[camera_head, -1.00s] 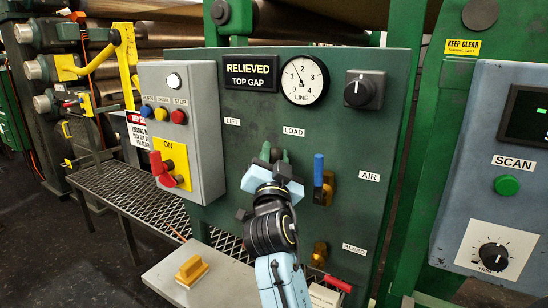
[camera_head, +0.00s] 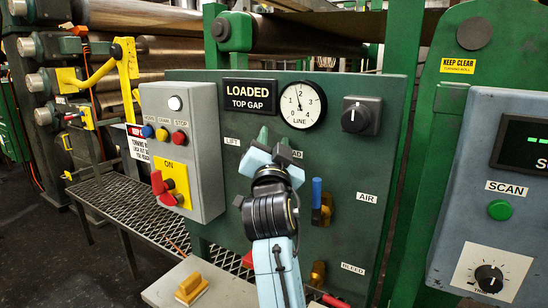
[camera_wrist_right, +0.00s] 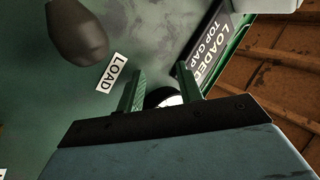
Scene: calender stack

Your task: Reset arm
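My right gripper (camera_head: 273,138) is raised in front of the green panel (camera_head: 345,160), just below the sign and gauge, and covers part of the LOAD label. In the right wrist view its two green fingers (camera_wrist_right: 160,75) stand apart with nothing held between them. A dark rounded knob (camera_wrist_right: 76,30) is at the upper left there, clear of the fingers, beside the LOAD label (camera_wrist_right: 112,73). The sign (camera_head: 249,95) reads "LOADED TOP GAP". My left gripper is not in view.
A line gauge (camera_head: 302,105) and a black rotary knob (camera_head: 355,118) are above right. A blue-handled valve (camera_head: 317,195) is right of my arm. A grey button box (camera_head: 182,150) stands left, and a blue SCAN console (camera_head: 500,230) stands right.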

